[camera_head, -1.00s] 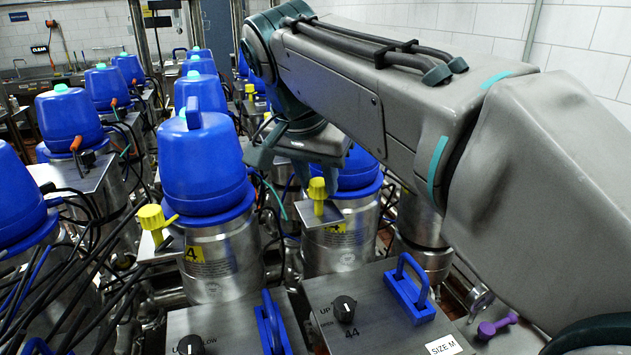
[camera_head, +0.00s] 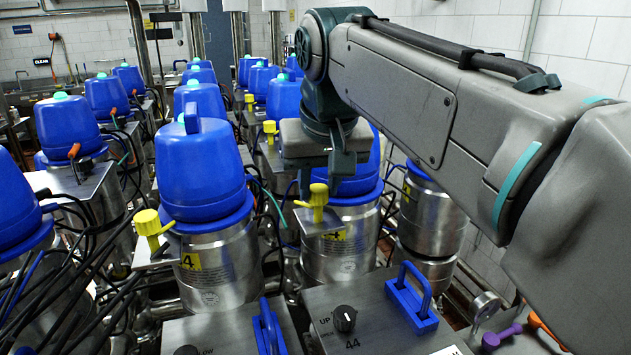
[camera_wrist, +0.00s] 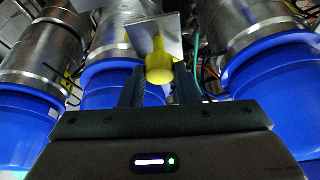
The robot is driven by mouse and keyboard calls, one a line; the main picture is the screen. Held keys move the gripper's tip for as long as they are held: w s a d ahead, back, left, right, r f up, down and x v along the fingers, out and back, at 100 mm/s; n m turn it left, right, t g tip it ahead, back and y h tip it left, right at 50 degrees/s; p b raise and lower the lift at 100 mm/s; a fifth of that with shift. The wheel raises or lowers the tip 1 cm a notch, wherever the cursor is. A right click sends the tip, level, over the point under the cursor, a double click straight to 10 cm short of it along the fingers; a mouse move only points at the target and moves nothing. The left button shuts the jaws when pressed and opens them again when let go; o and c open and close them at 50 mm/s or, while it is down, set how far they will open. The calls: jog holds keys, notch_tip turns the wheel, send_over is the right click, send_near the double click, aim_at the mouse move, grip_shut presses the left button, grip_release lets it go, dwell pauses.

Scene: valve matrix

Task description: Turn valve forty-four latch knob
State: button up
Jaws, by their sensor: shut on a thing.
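The yellow latch knob (camera_head: 318,196) stands on a small metal plate on the front of a blue-topped steel valve, behind the panel marked 44. In the wrist view the knob (camera_wrist: 160,66) sits between my two fingertips, with a dark finger on each side. My gripper (camera_head: 322,178) comes down over the knob from above and is shut on it. It also shows in the wrist view (camera_wrist: 159,86). The panel (camera_head: 375,305) marked 44 carries a black dial (camera_head: 344,318) and a blue handle (camera_head: 411,296), both apart from my gripper.
Another yellow knob (camera_head: 150,226) stands on the neighbouring valve at left, near a blue cap (camera_head: 200,170). Rows of blue-topped valves and black cables crowd the left. A purple knob (camera_head: 500,337) and a round gauge (camera_head: 486,306) lie at lower right.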

dwell(0.4)
jog(key=o, duration=1)
jog(key=shift+c, duration=0.2)
jog(key=shift+r, duration=0.1)
jog(key=a+v, duration=0.1)
jog(key=v, duration=1.2)
jog(key=shift+s+d+r+p, duration=0.15)
jog(key=shift+d+r+p, duration=0.15)
jog(key=shift+d+p, duration=0.2)
